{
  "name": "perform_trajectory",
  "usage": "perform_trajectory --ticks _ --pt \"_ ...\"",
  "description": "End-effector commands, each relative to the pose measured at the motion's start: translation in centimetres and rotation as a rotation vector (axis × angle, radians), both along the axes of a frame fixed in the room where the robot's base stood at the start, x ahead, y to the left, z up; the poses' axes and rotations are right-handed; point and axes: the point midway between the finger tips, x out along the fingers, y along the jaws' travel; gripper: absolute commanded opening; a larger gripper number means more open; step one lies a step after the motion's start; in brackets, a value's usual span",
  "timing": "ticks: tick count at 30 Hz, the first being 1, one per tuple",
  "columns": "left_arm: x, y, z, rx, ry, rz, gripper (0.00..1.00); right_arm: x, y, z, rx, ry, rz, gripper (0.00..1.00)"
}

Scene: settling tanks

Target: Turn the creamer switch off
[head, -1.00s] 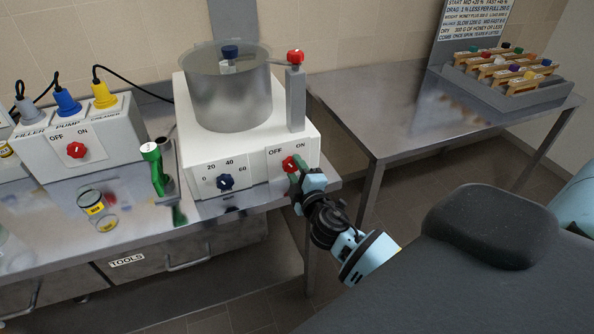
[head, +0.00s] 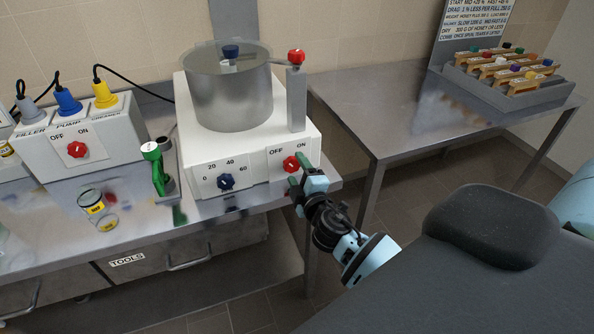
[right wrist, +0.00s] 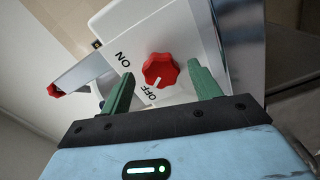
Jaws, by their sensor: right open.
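The creamer is a white box (head: 255,150) with a metal drum (head: 230,90) on top. Its red switch knob (head: 291,163) sits on the front right, below the OFF and ON labels. In the right wrist view the knob (right wrist: 160,70) has a white mark that points at OFF. My right gripper (head: 294,184) is open just in front of and below the knob. Its green fingers (right wrist: 160,72) appear on either side of the knob in the wrist view, with visible gaps and nothing held. My left gripper is not in view.
A blue dial (head: 225,182) is left of the switch. A lever with a red knob (head: 296,57) stands above. Left are a green-handled tool (head: 157,170), a jar (head: 92,200) and a plug box with another red switch (head: 77,149). A rack (head: 510,75) stands on the right table.

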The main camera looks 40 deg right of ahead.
Motion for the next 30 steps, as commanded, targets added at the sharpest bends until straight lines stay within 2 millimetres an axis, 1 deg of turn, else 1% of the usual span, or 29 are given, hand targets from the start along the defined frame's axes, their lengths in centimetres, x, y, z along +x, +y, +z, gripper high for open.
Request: perform_trajectory --ticks 1,9,13,18,30 --pt "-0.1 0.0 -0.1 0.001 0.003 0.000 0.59 -0.7 0.2 -0.3 0.001 0.004 0.000 0.63" --pt "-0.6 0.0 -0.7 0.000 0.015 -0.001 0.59 -4.6 1.1 -0.3 0.001 0.004 -0.001 0.63" --pt "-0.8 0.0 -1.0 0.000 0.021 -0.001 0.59 -6.1 1.4 -0.3 0.001 0.004 -0.001 0.63" --pt "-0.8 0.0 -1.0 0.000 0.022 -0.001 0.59 -6.9 1.6 -0.1 0.001 0.002 -0.001 0.63" --pt "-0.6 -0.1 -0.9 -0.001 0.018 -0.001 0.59 -6.9 1.6 0.0 0.000 0.001 -0.001 0.63"
